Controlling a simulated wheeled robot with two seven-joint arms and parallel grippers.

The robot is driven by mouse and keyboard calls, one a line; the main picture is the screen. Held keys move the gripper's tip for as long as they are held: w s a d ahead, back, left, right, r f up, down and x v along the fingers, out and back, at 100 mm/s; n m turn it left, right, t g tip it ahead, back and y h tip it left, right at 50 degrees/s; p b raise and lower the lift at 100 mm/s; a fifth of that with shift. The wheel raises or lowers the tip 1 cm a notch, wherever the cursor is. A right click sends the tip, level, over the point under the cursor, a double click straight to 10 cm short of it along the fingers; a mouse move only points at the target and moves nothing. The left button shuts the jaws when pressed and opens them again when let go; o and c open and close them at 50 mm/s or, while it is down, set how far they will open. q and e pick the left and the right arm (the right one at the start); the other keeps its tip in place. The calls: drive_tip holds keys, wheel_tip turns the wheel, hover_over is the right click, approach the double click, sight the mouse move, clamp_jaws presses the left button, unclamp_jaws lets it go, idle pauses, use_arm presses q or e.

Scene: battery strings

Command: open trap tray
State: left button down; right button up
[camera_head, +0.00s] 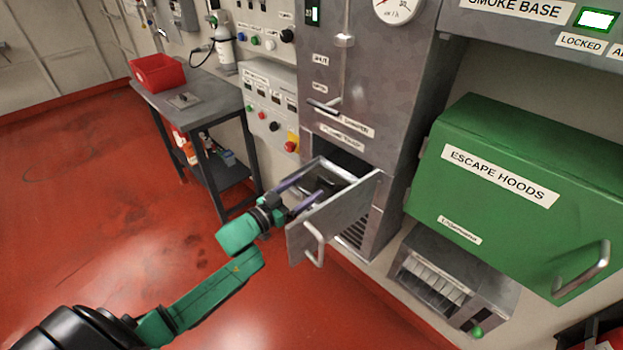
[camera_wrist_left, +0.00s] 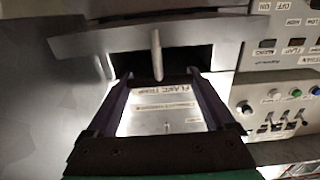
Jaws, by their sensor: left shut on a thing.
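The trap tray (camera_head: 345,212) is a grey steel drawer below the flame trap label, pulled out from the cabinet (camera_head: 365,75). Its front carries a pale bar handle (camera_head: 313,247), and its inside is partly visible with a dark content. My left gripper (camera_head: 308,190) reaches in from the left, its purple fingers at the tray's left end, behind the front panel. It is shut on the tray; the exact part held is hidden. In the left wrist view the two fingers (camera_wrist_left: 158,84) stand apart, with a pale bar near their tips and a labelled panel beyond. My right gripper is out of view.
A green escape hoods box (camera_head: 520,205) juts out at the right. A grey table (camera_head: 195,100) with a red bin (camera_head: 157,72) stands at the left. A control panel (camera_head: 268,100) is on the wall between table and cabinet. The red floor in front is clear.

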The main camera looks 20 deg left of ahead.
use_arm(q)
drive_tip(key=shift+s+a, duration=0.25)
drive_tip(key=shift+s, duration=0.35)
unclamp_jaws()
drive_tip(key=b+v, duration=0.1)
drive_tip(key=v, duration=1.3)
drive_tip(key=shift+s, duration=0.25)
